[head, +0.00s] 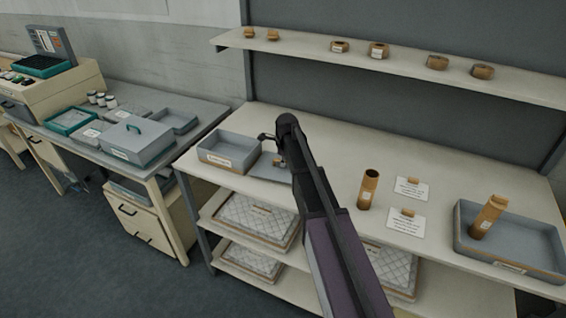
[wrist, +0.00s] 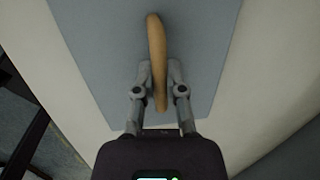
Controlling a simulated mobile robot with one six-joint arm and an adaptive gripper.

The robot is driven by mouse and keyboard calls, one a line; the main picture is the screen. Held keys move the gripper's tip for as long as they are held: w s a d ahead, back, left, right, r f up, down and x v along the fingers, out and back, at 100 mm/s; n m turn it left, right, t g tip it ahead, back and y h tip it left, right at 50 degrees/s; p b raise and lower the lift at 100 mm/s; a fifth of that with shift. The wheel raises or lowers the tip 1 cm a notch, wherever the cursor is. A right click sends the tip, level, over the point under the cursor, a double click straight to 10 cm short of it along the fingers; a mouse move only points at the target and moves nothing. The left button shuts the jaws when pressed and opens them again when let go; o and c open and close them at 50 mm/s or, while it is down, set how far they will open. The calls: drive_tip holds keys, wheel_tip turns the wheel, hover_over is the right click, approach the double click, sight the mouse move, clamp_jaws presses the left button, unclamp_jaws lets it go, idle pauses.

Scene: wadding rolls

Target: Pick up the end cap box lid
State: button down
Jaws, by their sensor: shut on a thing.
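The end cap box lid is a flat grey plate with a tan handle; it fills the middle of the wrist view (wrist: 105,45). In the head view the lid (head: 267,169) is beside the open grey box (head: 213,160), partly hidden by my arm. My gripper (wrist: 159,75) is shut on the near part of the handle (wrist: 156,40), one finger on each side. In the head view my gripper (head: 277,160) is small and mostly hidden at the handle. I cannot tell whether the lid touches the bench.
A brown tube (head: 368,188) stands upright on the bench near two white cards. A grey tray (head: 467,243) at right holds a tilted tube (head: 488,216). A shelf (head: 400,68) with several small brown rolls runs above the back. A side bench (head: 190,125) at left holds trays and a green-handled box.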

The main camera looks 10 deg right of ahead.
drive_tip(key=shift+r+p, duration=1.4)
drive_tip(key=shift+r, duration=0.2)
drive_tip(key=s, duration=1)
drive_tip(key=s+a+r+p, duration=0.1)
drive_tip(key=s, duration=0.5)
drive_tip(key=shift+r, duration=0.1)
drive_tip(key=shift+s, duration=0.15)
